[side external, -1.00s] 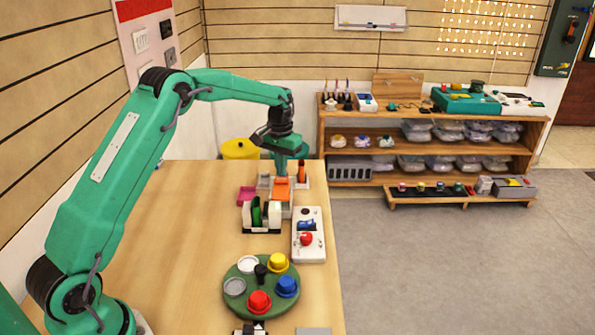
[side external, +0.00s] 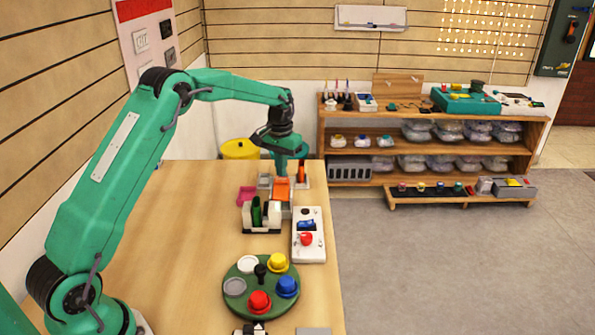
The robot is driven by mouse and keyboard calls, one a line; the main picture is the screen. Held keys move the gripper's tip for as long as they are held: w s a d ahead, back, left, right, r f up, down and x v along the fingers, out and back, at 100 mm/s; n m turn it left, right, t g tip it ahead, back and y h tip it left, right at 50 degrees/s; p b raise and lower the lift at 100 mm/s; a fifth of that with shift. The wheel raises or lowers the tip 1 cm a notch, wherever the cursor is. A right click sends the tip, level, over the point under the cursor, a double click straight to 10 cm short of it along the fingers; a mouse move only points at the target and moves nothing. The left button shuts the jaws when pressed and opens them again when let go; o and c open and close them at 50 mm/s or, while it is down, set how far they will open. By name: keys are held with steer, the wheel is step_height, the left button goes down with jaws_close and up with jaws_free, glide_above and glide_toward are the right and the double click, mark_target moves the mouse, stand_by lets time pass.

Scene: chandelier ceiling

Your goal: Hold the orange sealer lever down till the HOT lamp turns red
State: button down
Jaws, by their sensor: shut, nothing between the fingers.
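The sealer with its orange lever (side external: 282,189) sits near the far end of the wooden table. My gripper (side external: 283,172) is shut, with nothing between its fingers. It points down at the far end of the orange lever. From this view I cannot tell whether it touches or presses the lever. The HOT lamp cannot be made out at this size, so its colour is not clear.
A white holder with a green item (side external: 257,211) stands just in front of the sealer. A white box with a red button (side external: 306,239) is near the right edge. A round green tray (side external: 236,301) of coloured caps is nearer.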

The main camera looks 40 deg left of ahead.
mark_target(281, 180)
steer(key=shift+f, duration=0.25)
steer(key=shift+f, duration=0.65)
steer(key=shift+s+d+f, duration=0.1)
steer(key=shift+f, duration=0.95)
stand_by(1.8)
steer(key=shift+w+a+r, duration=0.1)
steer(key=shift+w+r, duration=0.05)
steer(key=shift+r, duration=1.85)
steer(key=shift+w+a+r, duration=0.1)
steer(key=shift+r, duration=2.25)
